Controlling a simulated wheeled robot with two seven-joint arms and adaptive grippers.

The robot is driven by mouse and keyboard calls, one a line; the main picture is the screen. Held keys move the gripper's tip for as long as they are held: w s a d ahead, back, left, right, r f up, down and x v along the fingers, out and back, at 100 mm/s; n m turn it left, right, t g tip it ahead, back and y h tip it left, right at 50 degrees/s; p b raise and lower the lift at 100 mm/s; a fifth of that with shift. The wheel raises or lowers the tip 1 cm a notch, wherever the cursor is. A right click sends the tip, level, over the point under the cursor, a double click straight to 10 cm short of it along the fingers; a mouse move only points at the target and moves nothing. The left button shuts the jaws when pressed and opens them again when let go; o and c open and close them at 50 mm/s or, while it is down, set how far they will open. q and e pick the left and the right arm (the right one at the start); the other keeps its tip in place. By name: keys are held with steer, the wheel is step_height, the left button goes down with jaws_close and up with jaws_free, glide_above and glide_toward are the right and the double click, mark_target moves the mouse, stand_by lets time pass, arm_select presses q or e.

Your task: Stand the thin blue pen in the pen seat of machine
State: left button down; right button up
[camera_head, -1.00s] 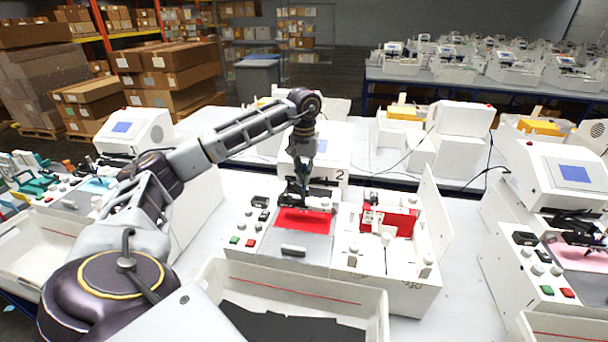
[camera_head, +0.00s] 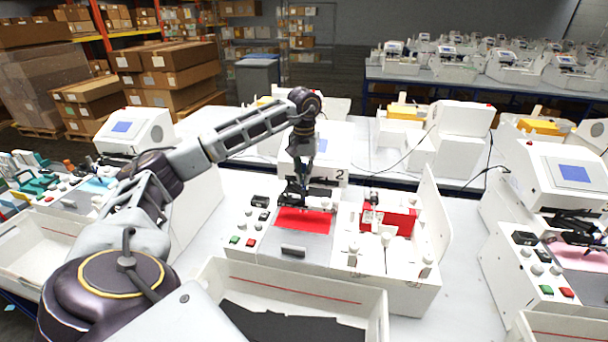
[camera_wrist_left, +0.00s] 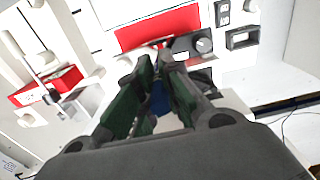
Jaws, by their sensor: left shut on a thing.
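The machine (camera_head: 312,254) marked 2 is a white unit with a red plate (camera_head: 303,220) in front of its raised rear housing. My left gripper (camera_head: 301,201) points down just behind the red plate, at the machine's dark carriage parts. In the left wrist view its green-padded fingers (camera_wrist_left: 158,90) are shut on the blue pen (camera_wrist_left: 160,104), which shows as a small blue patch between them. The pen's tip and the pen seat are hidden by the fingers, so I cannot tell whether they touch. My right gripper is not in view.
A red block (camera_head: 400,222) sits on the machine's right side, beside several white knobs and an upright white panel (camera_head: 435,215). An open white bin (camera_head: 300,287) with dark material stands in front. Similar machines stand to the left and right.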

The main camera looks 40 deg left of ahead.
mark_target(304, 164)
arm_select(q)
steer(key=shift+f+b, duration=2.45)
steer(key=shift+f, duration=1.7)
stand_by(1.9)
steer(key=c, duration=1.5)
jaws_free()
steer(key=shift+r, duration=6)
